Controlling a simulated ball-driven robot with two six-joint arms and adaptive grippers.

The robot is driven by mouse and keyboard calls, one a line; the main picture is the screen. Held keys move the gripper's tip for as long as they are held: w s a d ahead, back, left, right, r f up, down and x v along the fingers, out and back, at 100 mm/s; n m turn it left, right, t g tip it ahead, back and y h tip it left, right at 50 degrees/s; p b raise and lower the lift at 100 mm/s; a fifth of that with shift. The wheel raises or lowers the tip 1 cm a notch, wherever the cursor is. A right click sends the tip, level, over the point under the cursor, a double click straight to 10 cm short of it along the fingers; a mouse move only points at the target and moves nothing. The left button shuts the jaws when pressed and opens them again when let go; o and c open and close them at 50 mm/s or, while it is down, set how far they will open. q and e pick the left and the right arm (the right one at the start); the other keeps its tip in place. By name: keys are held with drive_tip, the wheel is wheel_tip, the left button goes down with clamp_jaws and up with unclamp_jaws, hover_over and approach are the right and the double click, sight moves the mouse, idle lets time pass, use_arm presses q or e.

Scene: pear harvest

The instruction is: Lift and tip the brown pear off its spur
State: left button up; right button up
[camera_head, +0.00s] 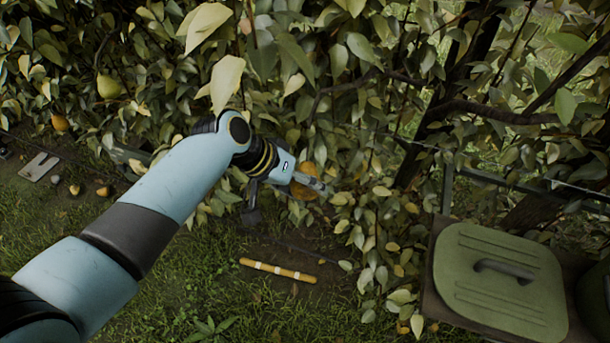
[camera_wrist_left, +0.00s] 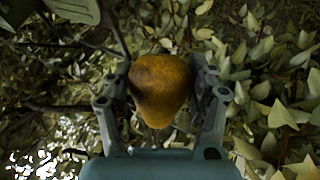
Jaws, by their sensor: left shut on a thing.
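The brown pear (camera_wrist_left: 160,88) sits between the two fingers of my left gripper (camera_wrist_left: 163,100) in the left wrist view, with a finger against each side. Its skin is golden brown with a darker patch at the upper left. In the head view the left gripper (camera_head: 307,182) reaches into the foliage, and part of the brown pear (camera_head: 303,188) shows orange around the fingers. The pear's spur cannot be made out clearly. My right gripper is not in view.
Dense leaves and branches surround the gripper. A green pear (camera_head: 108,87) and an orange-brown pear (camera_head: 60,123) hang at the left. A yellow banded stick (camera_head: 278,270) lies on the grass. A green lidded box (camera_head: 500,305) stands at the right.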

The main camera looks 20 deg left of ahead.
use_arm(q)
drive_tip(key=shift+s+d, duration=0.15)
drive_tip(key=shift+s, duration=0.25)
